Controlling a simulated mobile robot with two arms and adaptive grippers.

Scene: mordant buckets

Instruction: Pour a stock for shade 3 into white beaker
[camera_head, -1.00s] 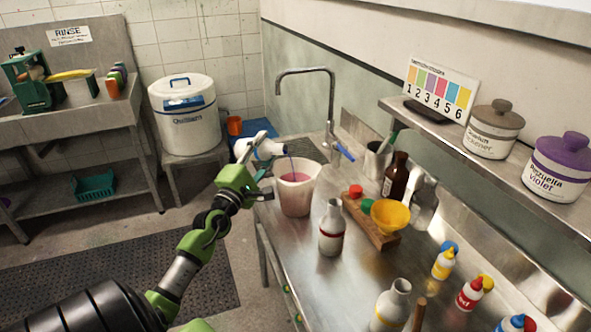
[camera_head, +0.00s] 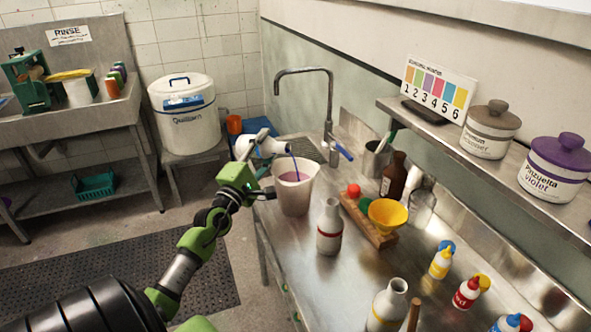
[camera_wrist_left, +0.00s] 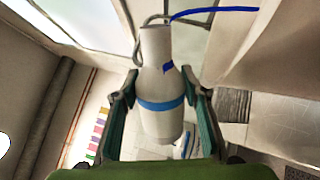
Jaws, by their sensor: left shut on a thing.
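My left gripper (camera_head: 252,150) is shut on a white bottle (camera_head: 272,147) with a blue band. It holds the bottle tilted, its mouth to the right, above the white beaker (camera_head: 293,196). A thin blue-violet stream falls from the mouth into the beaker, which holds purple liquid. In the left wrist view the bottle (camera_wrist_left: 160,118) sits between both fingers, with blue liquid leaving its mouth. A white bottle with a red band (camera_head: 329,232) and one with a yellow band (camera_head: 387,308) stand on the steel counter. A shade card (camera_head: 438,88) numbered 1 to 6 stands on the shelf. My right gripper is not seen.
A wooden rack (camera_head: 366,222) with a yellow funnel (camera_head: 388,214) stands right of the beaker, near a brown bottle (camera_head: 394,176). Small squeeze bottles stand front right. A tap (camera_head: 329,110) rises behind. Two lidded tubs are on the shelf (camera_head: 470,160).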

